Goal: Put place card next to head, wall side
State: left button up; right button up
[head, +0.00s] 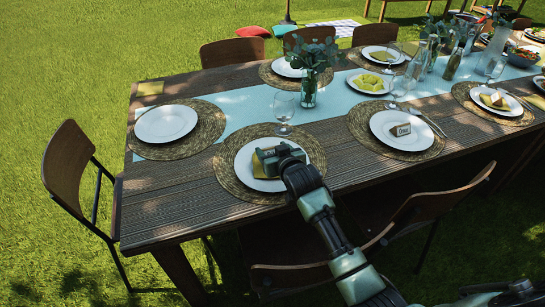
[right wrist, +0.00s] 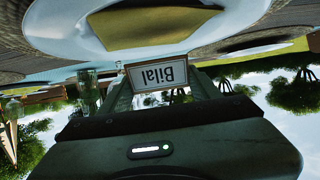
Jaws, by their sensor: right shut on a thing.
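My right gripper (head: 279,157) is shut on a small place card (right wrist: 158,74) that reads "Bilal"; the card appears upside down between the fingers in the right wrist view. In the head view the gripper is over the near-side plate (head: 245,171) and hides the card. A folded yellow napkin (right wrist: 150,26) lies on that plate. The head setting, at the table's left end, has a bare white plate (head: 166,123) on a round woven mat (head: 210,122). My left gripper is not in view.
A wine glass (head: 284,110) stands just behind the near plate. A vase of greenery (head: 309,88) stands on the pale runner (head: 240,105). Bare wood is free around the head mat. Chairs (head: 68,163) surround the table.

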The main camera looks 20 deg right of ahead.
jog(key=shift+f, duration=1.3)
jog(key=shift+f, duration=0.1)
jog(key=o, duration=1.4)
jog(key=shift+c, duration=0.2)
jog(key=v, duration=1.2)
jog(key=shift+p, duration=0.35)
